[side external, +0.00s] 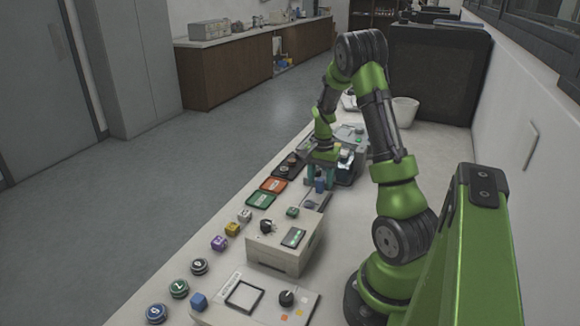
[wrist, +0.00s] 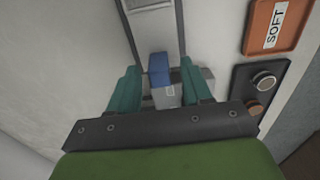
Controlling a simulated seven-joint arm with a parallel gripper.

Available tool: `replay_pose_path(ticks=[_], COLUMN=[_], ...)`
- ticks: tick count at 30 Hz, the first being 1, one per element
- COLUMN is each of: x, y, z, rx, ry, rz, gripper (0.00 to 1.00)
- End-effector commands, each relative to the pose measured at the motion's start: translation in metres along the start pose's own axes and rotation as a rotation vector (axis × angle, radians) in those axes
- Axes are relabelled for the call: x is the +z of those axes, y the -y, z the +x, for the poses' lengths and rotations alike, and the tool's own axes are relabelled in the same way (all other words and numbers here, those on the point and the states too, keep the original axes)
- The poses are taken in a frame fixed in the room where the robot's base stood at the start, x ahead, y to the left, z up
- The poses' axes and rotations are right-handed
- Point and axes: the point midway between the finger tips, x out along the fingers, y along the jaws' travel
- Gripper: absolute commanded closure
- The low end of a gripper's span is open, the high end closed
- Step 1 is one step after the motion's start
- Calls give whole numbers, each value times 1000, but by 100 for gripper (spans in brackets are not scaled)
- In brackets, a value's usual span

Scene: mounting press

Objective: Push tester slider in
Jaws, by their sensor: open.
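The tester slider appears to be the grey carriage (wrist: 166,96) on a dark-edged track (wrist: 135,30) in the wrist view. A blue block (wrist: 159,68) sits at its far end, and it also shows in the side view (side external: 320,186). My gripper (wrist: 157,72) is open, with its teal fingers on either side of the blue block and carriage. Gaps show beside the block, but I cannot tell whether a finger touches the carriage. In the side view my gripper (side external: 322,176) points down at the bench, and the fingers hide part of the slider.
An orange tray marked SOFT (wrist: 278,25) and a black tray with round pieces (wrist: 256,72) lie to the right in the wrist view. A green tray (side external: 260,200), a beige box with a knob (side external: 280,256) and several small cubes stand nearer the side camera.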

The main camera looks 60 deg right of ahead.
Motion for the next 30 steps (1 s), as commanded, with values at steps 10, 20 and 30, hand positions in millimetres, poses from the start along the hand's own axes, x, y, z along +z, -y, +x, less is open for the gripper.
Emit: replay_pose_path(ticks=[10, 20, 30], x=[0, 0, 1], y=[0, 0, 0], z=[12, 11, 11], rx=[-1, 0, -1], ry=[0, 0, 0], rz=[-1, -1, -1], gripper=[51, 86, 100])
